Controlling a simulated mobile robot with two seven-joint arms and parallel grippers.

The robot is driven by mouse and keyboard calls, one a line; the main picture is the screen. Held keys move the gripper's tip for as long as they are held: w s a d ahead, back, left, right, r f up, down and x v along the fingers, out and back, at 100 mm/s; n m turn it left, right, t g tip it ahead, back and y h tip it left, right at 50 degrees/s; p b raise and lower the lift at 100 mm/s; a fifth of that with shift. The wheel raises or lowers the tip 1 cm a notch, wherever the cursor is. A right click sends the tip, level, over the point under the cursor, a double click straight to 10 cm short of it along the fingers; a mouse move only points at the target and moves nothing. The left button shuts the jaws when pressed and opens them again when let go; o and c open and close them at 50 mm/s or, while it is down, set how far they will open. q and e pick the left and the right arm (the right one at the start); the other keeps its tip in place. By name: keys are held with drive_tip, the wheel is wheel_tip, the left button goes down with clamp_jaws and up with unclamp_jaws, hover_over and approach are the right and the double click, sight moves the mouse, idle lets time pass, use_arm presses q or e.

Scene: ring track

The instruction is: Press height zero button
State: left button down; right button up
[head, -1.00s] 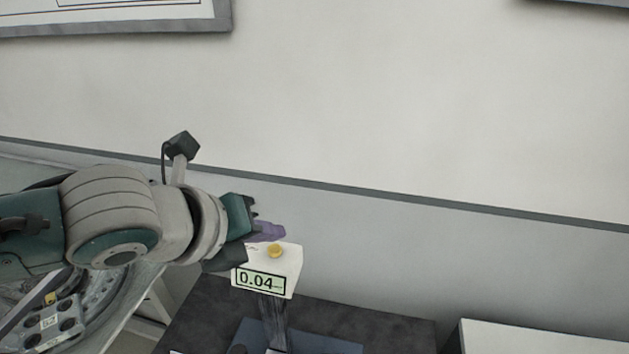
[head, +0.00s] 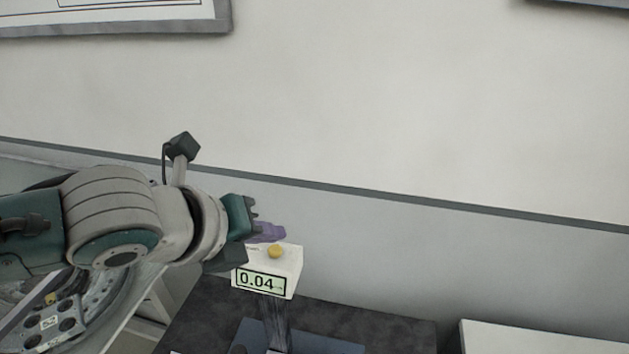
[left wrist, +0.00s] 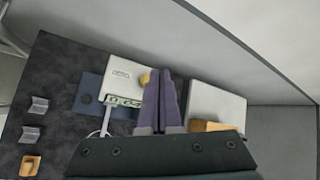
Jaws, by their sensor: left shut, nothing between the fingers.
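The height gauge head (head: 291,262) is a white box on a dark column, with a display reading 0.04. A round yellow button (head: 275,251) sits on its top face. In the left wrist view the white box (left wrist: 124,72) is left of the fingers, and the yellow button (left wrist: 145,79) shows right beside the fingertips. My left gripper (head: 284,233) is shut and empty, its purple fingers just behind and above the box in the head view. In the left wrist view the fingers (left wrist: 166,74) lie together. I cannot tell whether they touch the box. My right gripper is out of view.
The gauge stands on a blue-grey base (head: 325,341) on a dark bench top (head: 395,327). A white box-like surface (head: 540,338) is at the lower right. A wheel-like fixture (head: 85,310) is under my left arm. The wall (head: 430,255) rises close behind.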

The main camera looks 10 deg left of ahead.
sight(271, 261)
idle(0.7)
use_arm(q)
drive_tip(key=shift+f+b, duration=0.3)
drive_tip(key=shift+f, duration=0.15)
drive_tip(key=shift+f+b, duration=0.35)
drive_tip(key=shift+f, duration=0.2)
idle(0.5)
drive_tip(key=shift+r, duration=0.1)
drive_tip(key=shift+r+p, duration=0.9)
drive_tip(key=shift+p, duration=0.1)
wheel_tip(271, 261, up, 5)
drive_tip(key=p, duration=0.5)
idle(0.5)
